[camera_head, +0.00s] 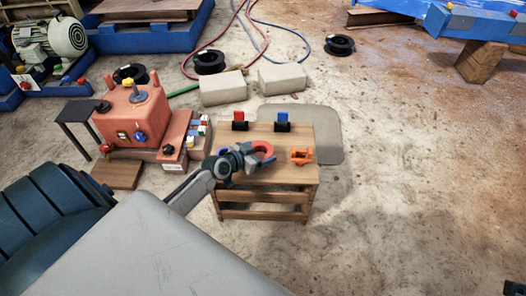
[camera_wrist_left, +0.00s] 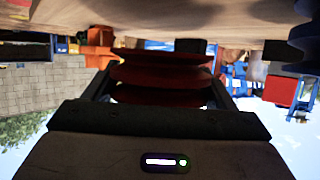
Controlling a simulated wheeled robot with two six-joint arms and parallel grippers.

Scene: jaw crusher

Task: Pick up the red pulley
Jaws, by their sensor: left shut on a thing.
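The red pulley (camera_head: 263,147) shows in the head view at the small wooden table's front left part, partly hidden by my left gripper (camera_head: 248,154). In the left wrist view the grooved, dark red pulley (camera_wrist_left: 160,75) sits between the two fingers of my left gripper (camera_wrist_left: 160,92), which is shut on it. The tabletop is close to the pulley; I cannot tell whether they touch. My right gripper is not in view.
The wooden table (camera_head: 306,176) also bears an orange part (camera_head: 301,157), a red-topped black holder (camera_head: 239,121) and a blue-topped one (camera_head: 282,122). A blue part (camera_wrist_left: 306,38) is near the pulley. A red machine (camera_head: 133,115) stands left; floor at right is clear.

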